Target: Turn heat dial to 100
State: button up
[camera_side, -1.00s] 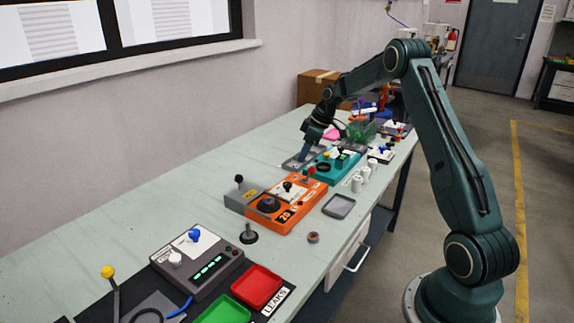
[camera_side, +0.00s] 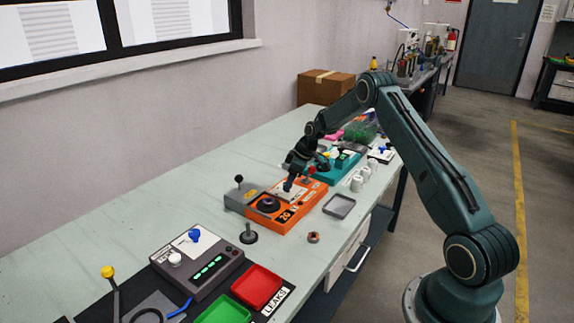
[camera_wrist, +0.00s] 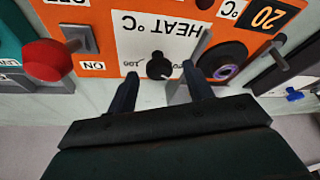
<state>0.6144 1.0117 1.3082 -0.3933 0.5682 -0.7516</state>
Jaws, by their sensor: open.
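The heat dial (camera_wrist: 159,66) is a small black knob on a white panel marked "HEAT °C", with a "100" mark beside it, upside down in the wrist view. The panel is on the orange machine (camera_side: 280,222), which has a "20" label. My gripper (camera_wrist: 160,92) is open and empty. Its two fingers stand apart on either side of the dial in the picture, short of it as far as I can tell. In the side view my gripper (camera_side: 289,184) is over the orange machine and hides the dial.
A red knob lever (camera_wrist: 45,58) by the ON label and a round dark part (camera_wrist: 222,62) flank the heat panel. A teal machine (camera_side: 325,168) stands behind. A grey tray (camera_side: 339,206) and white cups (camera_side: 357,183) lie to the right.

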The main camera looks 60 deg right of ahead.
jog(key=shift+w+f, duration=0.15)
jog(key=shift+f, duration=0.2)
jog(key=c, duration=0.9)
jog(key=shift+c, duration=0.2)
